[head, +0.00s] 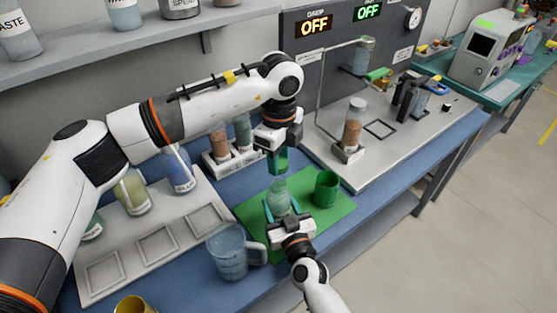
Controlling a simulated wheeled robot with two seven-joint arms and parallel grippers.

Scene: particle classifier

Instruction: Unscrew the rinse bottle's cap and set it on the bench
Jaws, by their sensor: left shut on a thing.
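The rinse bottle (279,192), a pale green translucent bottle, stands upright on a green mat (240,211). My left gripper (278,168) points down from above, directly over the bottle's top. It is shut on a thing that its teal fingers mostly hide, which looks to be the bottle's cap. I cannot tell whether the cap is still joined to the neck. My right gripper (282,208) comes from the front, low on the mat, with its teal fingers on both sides of the bottle's body, apparently gripping it.
A green cup (326,188) stands right of the bottle. A clear jug (228,250) stands at front left. A grey device base (360,180) lies at right.

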